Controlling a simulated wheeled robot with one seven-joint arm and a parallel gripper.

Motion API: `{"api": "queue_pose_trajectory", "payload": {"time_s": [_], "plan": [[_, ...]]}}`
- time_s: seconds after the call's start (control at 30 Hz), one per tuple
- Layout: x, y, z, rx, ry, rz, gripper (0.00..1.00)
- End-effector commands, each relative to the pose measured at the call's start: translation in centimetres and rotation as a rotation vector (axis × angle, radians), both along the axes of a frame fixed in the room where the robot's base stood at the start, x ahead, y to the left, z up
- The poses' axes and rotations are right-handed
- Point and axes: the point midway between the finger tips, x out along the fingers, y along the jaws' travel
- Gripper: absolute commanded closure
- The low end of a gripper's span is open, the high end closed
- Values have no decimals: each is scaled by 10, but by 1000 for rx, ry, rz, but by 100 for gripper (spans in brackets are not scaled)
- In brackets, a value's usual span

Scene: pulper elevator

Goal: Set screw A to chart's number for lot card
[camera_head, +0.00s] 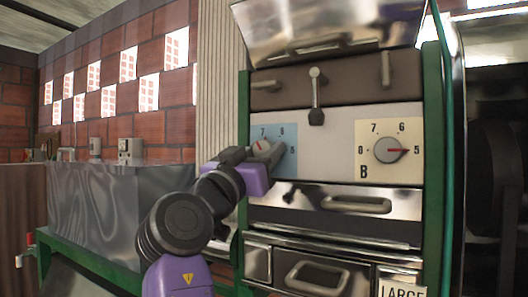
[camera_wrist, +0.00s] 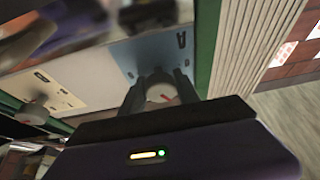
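A card reading LARGE (camera_head: 402,290) is at the machine's lower right. No chart is readable.
A steel lid (camera_head: 325,25) is raised above the panel. A lever (camera_head: 316,95) hangs above the dials. Drawers with handles (camera_head: 357,204) lie below. A green post (camera_head: 436,150) stands at right; a metal tank (camera_head: 95,205) stands at left.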

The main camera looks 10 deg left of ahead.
Motion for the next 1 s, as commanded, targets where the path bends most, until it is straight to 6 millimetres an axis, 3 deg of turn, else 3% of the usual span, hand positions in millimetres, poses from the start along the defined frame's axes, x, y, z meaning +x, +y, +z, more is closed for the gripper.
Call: {"api": "queue_pose_trajectory", "payload": {"time_s": [0.03, 0.17, 0.57, 1.0], "plan": [[0, 0, 0, 0, 0, 0, 75], [0, 0, 0, 0, 0, 0, 100], [0, -1, 2, -70, 25, -1, 100], [0, -2, 6, -408, 150, -1, 100]]}}
